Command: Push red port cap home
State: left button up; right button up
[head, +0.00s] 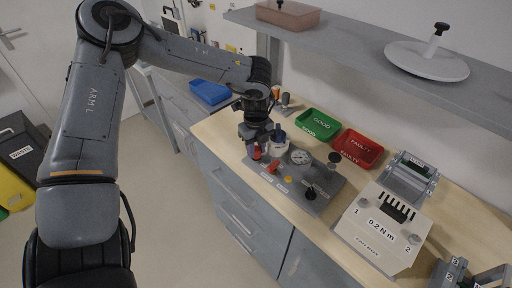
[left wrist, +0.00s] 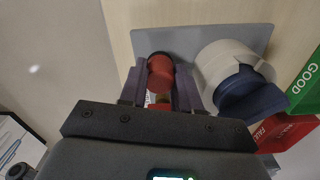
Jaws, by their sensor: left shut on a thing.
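The red port cap (left wrist: 160,70) shows between the two fingers of my left gripper (left wrist: 160,82) in the left wrist view. The gripper is shut on it. In the head view my left gripper (head: 257,150) points down at the left end of a grey fixture plate (head: 322,207); a little red of the cap (head: 256,154) shows there. The fingers hide the cap's lower part, so I cannot tell how far it sits on its port. A white round part with a dark blue top (left wrist: 247,92) stands close to the right finger. My right gripper is not in view.
The plate also carries a red lever (head: 273,168), a round gauge (head: 300,157) and a black knob. A green GOOD tray (head: 318,124) and a red FAULTY tray (head: 358,149) stand behind. A 0.2 Nm box (head: 380,231) is right. A shelf (head: 350,48) overhangs the bench.

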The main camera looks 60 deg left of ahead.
aim_at(256, 148)
pick_arm(q)
jog(key=shift+f, duration=0.15)
jog(key=o, duration=1.1)
jog(key=shift+r+p, duration=0.85)
jog(key=shift+r, duration=0.6)
jog(key=shift+r+p, duration=1.25)
jog(key=shift+r, duration=0.85)
